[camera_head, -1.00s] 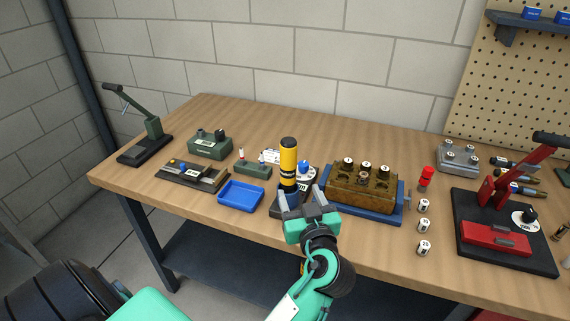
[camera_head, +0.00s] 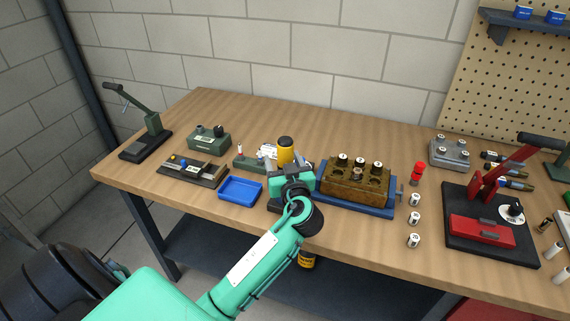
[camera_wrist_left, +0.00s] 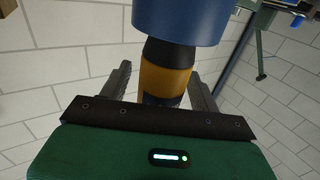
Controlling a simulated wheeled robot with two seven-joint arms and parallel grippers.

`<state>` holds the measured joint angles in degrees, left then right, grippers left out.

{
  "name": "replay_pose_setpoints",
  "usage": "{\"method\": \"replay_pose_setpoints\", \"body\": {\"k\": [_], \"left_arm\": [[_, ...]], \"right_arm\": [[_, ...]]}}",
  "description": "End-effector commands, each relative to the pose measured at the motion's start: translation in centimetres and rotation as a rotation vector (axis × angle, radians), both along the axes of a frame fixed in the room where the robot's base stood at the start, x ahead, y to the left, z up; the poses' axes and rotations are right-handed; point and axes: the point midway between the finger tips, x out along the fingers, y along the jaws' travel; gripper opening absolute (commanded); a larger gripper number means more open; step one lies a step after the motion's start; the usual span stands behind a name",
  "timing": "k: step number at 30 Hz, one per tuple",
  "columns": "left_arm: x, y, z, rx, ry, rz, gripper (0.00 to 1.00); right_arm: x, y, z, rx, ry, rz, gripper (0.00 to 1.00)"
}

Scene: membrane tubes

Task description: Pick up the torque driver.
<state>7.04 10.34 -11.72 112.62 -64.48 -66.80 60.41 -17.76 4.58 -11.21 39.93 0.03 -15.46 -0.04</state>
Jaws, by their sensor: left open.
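The torque driver (camera_head: 286,147), with a yellow body and black bands, stands upright in the middle of the bench. My left gripper (camera_head: 287,170) is open at its near side and hides its lower part in the head view. In the left wrist view the driver's yellow and black section (camera_wrist_left: 166,80) shows between the two open fingers of the gripper (camera_wrist_left: 160,85), with a gap visible on each side. A blue part (camera_wrist_left: 180,20) is close to the camera at the top. My right gripper is not in view.
A brown block in a blue-based vise (camera_head: 355,190) stands close to the right of the gripper. A blue tray (camera_head: 240,188) and a green block (camera_head: 250,163) are to the left. Small white-labelled cylinders (camera_head: 414,220) and a red press (camera_head: 483,230) are farther right.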

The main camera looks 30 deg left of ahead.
Motion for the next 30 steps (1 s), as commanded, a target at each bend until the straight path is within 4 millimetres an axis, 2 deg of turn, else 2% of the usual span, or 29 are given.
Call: {"method": "replay_pose_setpoints", "body": {"k": [6, 8, 15, 23, 30], "left_arm": [[0.1, 0.1, -0.1, 0.000, 0.000, 0.000, 0.63], [0.1, 0.1, -0.1, 0.000, 0.000, 0.000, 0.53], [0.1, 0.1, 0.1, 0.001, -0.002, 0.000, 0.06], [0.1, 0.0, 0.2, 0.000, -0.003, -0.001, 0.06], [0.1, 0.1, 2.0, -0.001, -0.006, 0.000, 0.06]], "right_arm": [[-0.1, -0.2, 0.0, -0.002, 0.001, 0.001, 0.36], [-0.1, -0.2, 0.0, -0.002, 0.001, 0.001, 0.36], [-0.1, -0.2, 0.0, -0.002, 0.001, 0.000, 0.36], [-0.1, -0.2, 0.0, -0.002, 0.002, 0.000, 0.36], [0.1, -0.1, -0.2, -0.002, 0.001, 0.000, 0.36]]}}
